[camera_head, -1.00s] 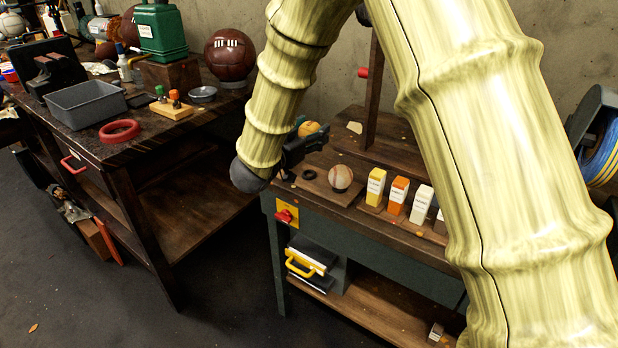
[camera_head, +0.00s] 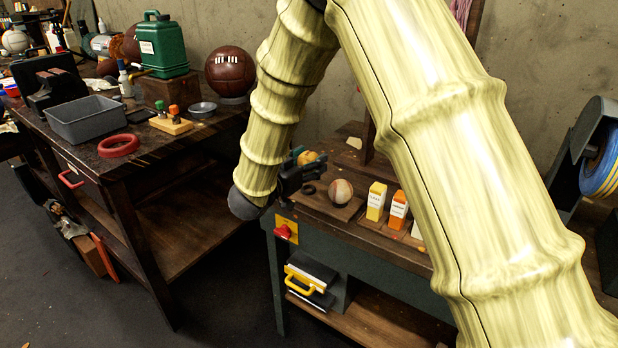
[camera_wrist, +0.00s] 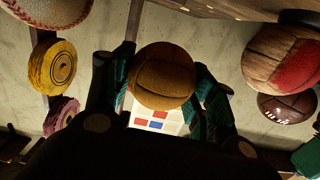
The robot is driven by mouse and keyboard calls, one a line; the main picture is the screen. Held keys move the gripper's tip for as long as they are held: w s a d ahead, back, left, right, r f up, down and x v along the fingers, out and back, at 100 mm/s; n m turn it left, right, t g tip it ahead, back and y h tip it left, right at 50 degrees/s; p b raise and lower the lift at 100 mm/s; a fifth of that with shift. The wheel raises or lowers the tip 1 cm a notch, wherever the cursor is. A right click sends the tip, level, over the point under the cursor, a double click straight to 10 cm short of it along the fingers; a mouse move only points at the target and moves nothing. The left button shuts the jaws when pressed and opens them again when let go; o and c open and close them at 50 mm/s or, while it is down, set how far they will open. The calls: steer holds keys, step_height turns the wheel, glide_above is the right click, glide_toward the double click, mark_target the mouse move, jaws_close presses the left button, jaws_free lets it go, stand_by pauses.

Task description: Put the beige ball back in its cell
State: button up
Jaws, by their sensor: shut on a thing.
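My gripper (camera_head: 298,168) is shut on a tan-yellow ball (camera_head: 307,158), above the left end of the green-sided bench. In the wrist view the ball (camera_wrist: 162,76) sits between the two teal fingers of my gripper (camera_wrist: 165,95). A dark ring (camera_head: 308,189) lies on a wooden board, below and slightly nearer than the held ball. I cannot tell which spot is the beige ball's cell; my arm hides part of the bench.
A yellow carton (camera_head: 376,201) and an orange carton (camera_head: 398,210) stand right of the board. A wooden post (camera_head: 369,140) rises behind. The left workbench holds a grey tray (camera_head: 88,120), a red ring (camera_head: 119,146), a green can (camera_head: 162,45) and a brown ball (camera_head: 230,71).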

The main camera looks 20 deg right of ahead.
steer(key=shift+f, duration=2.25)
steer(key=shift+f, duration=0.1)
steer(key=o, duration=0.9)
steer(key=shift+o, duration=0.2)
steer(key=shift+f, duration=0.2)
